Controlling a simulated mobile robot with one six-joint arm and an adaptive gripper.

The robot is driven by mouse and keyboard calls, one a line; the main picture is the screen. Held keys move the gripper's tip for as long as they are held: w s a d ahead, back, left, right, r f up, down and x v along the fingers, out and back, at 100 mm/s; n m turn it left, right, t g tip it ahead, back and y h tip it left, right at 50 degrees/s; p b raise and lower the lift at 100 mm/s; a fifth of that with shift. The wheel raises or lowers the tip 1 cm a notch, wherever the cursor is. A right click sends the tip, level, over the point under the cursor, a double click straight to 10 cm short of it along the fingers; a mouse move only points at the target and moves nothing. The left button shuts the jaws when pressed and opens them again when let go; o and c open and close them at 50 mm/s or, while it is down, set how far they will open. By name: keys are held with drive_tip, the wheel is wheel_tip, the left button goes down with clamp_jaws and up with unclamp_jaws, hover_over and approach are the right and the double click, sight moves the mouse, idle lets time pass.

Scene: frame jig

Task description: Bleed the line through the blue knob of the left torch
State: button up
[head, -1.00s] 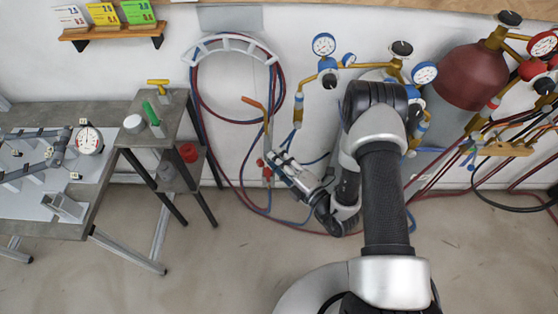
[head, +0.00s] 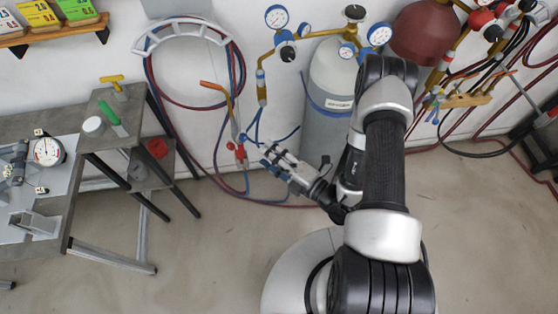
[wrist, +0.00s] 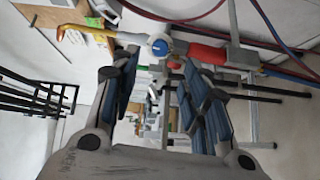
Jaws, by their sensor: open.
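The left torch hangs by the wall below the hose rack, with its bent orange tip (head: 213,87) up and its body (head: 233,118) running down to red fittings (head: 238,151). In the wrist view the torch lies across the top, with its yellow-orange tip (wrist: 66,31) at the left and a red part (wrist: 208,55) right of the knob. The blue knob (wrist: 160,47) is near the picture's middle, beyond the gap between my fingers. My gripper (head: 270,156) is right of the torch's lower end. In the wrist view my gripper (wrist: 155,80) is open and empty; no contact with the knob shows.
Red and blue hoses (head: 190,100) loop on the white rack (head: 180,27) and run along the floor. A grey cylinder (head: 325,115) with gauges stands behind my arm. A small stand (head: 130,140) and workbench (head: 60,235) are left. The floor in front is clear.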

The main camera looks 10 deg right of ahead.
drive_tip(key=shift+v, duration=1.75)
